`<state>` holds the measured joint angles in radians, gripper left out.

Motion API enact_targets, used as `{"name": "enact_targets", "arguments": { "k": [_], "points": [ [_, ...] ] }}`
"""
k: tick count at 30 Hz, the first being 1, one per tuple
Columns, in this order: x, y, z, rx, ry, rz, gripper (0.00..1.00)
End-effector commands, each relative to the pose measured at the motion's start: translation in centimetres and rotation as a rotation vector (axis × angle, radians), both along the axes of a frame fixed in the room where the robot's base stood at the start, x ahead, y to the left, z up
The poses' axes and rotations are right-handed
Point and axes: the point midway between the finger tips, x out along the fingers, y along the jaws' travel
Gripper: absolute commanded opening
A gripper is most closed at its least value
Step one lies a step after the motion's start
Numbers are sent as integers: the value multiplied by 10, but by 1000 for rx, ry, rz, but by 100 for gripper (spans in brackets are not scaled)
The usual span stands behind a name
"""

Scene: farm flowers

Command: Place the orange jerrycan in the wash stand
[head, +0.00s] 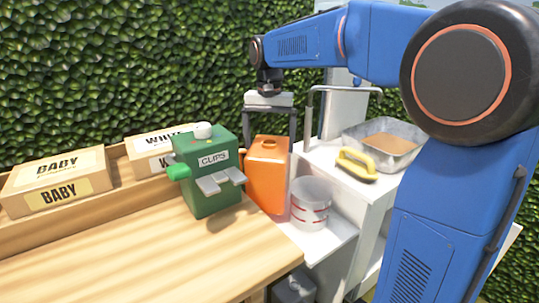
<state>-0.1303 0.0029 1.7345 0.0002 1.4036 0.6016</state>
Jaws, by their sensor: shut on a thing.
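The orange jerrycan (266,178) is upright between the green clips box and the white wash stand (344,182). Its left edge is partly hidden by the clips box. My gripper (268,146) points down from above, with its two dark fingers on either side of the jerrycan's top, shut on it. Whether the jerrycan's base rests on anything is hard to tell. The wash stand has a thin bent metal pipe (313,96) and a lower white shelf (325,236) at its front left.
A clear tub with red marks (310,204) stands on the lower shelf, close right of the jerrycan. The green clips box (208,170) stands close left. A yellow-handled brush (357,164) and metal tray (410,148) are on the stand. The wooden table (130,250) is clear in front.

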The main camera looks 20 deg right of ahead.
Motion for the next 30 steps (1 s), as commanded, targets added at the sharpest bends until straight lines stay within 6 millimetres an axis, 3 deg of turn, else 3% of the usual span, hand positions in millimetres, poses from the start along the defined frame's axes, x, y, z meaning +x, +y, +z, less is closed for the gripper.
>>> {"name": "enact_targets", "arguments": {
  "k": [5, 13, 24, 25, 26, 30],
  "points": [
    [0, 0, -10, 0, 2, 0, 47],
    [-1, 0, -43, 0, 1, 0, 47],
    [0, 0, -46, 0, 0, 0, 47],
    [0, 0, -47, 0, 0, 0, 96],
    [0, 0, -47, 0, 0, 0, 100],
    [0, 0, -47, 0, 0, 0, 100]
  ]
}}
